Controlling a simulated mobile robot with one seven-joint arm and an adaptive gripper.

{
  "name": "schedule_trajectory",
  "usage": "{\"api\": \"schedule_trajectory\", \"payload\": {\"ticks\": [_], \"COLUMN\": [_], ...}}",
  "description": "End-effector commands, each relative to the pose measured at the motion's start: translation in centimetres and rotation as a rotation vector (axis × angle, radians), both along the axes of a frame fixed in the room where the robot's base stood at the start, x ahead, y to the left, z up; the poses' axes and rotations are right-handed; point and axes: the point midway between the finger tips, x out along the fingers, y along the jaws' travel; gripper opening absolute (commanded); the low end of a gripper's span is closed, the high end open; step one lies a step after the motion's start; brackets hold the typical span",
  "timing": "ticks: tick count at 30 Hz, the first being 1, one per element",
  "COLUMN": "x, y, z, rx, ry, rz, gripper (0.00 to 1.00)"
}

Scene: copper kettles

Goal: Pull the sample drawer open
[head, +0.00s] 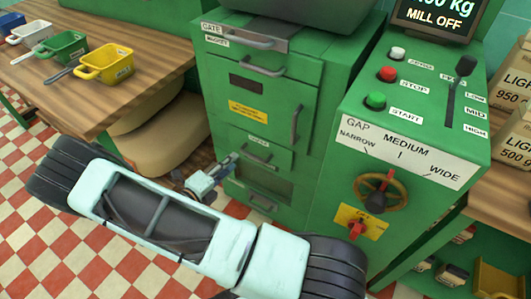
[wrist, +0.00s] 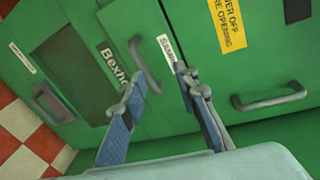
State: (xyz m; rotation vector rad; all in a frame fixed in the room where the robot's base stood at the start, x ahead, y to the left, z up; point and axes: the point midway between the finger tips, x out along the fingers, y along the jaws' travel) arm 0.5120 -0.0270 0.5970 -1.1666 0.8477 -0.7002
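The sample drawer (head: 281,156) is a small green front on the green cabinet, with a white label above its grey bar handle (head: 259,157). The drawer looks flush with the cabinet. My gripper (head: 229,164) is low at the left of this drawer, pointing at the cabinet. In the wrist view my gripper (wrist: 160,82) is open with its two fingers apart. The drawer handle (wrist: 146,68) shows beyond the fingertips, nearer the left finger, with its lower end between them. I cannot tell whether a finger touches it.
A vertical door handle (head: 296,123) is above right of the drawer, and a lower handle (head: 262,202) is below it. The control panel (head: 425,115) stands to the right. A wooden table (head: 105,85) with small scoops is at the left.

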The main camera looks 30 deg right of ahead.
Motion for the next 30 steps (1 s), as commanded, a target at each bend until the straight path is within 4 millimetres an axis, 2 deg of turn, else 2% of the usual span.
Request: {"api": "schedule_trajectory", "payload": {"ticks": [1, 3, 6, 11, 24, 30], "x": [-0.4, -0.8, -1.1, -0.6, 3.6, 4.5], "y": [0.0, 0.1, 0.0, -1.0, -7.4, -8.6], "z": [-1.4, -2.6, -3.7, -4.4, -6.0, -6.2], "rx": [-0.028, -0.056, -0.079, -0.087, -0.085, -0.085], "ry": [0.047, 0.096, 0.135, 0.148, 0.145, 0.146], "rz": [0.023, 0.045, 0.064, 0.067, 0.066, 0.067], "gripper": [0.28, 0.28, 0.28, 0.28, 0.28, 0.28]}}
